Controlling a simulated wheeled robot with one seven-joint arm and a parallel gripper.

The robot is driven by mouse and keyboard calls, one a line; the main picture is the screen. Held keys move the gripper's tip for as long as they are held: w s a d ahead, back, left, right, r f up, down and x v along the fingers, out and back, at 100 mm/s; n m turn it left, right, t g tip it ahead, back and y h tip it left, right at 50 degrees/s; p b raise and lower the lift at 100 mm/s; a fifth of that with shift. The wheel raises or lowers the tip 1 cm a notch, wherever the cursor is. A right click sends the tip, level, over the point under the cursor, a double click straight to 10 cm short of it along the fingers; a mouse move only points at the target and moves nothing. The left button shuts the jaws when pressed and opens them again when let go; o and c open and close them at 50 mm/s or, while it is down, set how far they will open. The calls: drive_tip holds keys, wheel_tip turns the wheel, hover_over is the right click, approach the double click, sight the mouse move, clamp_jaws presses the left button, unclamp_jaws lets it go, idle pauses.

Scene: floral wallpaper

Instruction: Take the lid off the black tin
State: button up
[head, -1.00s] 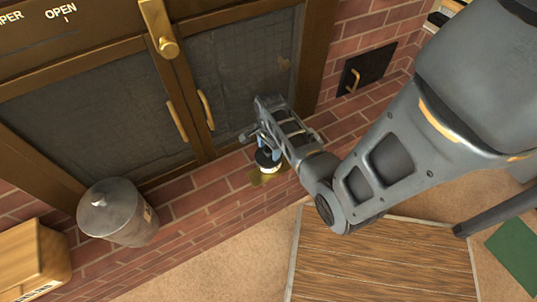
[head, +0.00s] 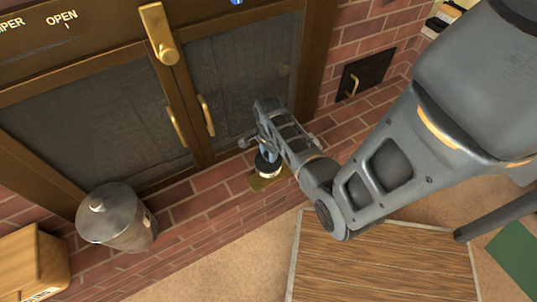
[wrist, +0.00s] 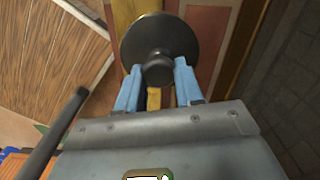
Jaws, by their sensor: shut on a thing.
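The black tin's dark round lid (head: 266,164) shows below my gripper in the head view, on the brick hearth. In the wrist view the lid (wrist: 180,38) is a dark disc with a round knob (wrist: 158,68). My gripper (wrist: 157,76) is shut on the lid by its knob, with a blue finger on each side. The gripper (head: 267,150) points down over the tin in the head view. The tin's body is mostly hidden under the lid and gripper, and I cannot tell whether there is a gap between them.
A grey lidded canister (head: 117,222) stands on the hearth at the left, beside a wooden box (head: 30,262). Brass-framed fireplace doors (head: 245,80) rise behind my gripper. A yellowish patch (head: 264,184) shows under the tin. A wooden panel (head: 385,262) lies in front.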

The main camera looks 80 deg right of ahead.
drive_tip(key=r, duration=0.1)
drive_tip(key=r+p, duration=0.1)
drive_tip(key=r, duration=0.2)
drive_tip(key=shift+s+d+r, duration=0.2)
drive_tip(key=shift+d+r, duration=0.05)
drive_tip(key=shift+r, duration=0.05)
drive_tip(key=s+d+r+p, duration=0.1)
drive_tip(key=s+d+r, duration=0.5)
drive_tip(key=s+d, duration=0.1)
drive_tip(key=shift+s, duration=0.7)
drive_tip(key=shift+r, duration=0.1)
wheel_tip(320, 180, up, 5)
drive_tip(key=p, duration=0.5)
drive_tip(key=shift+p, duration=0.35)
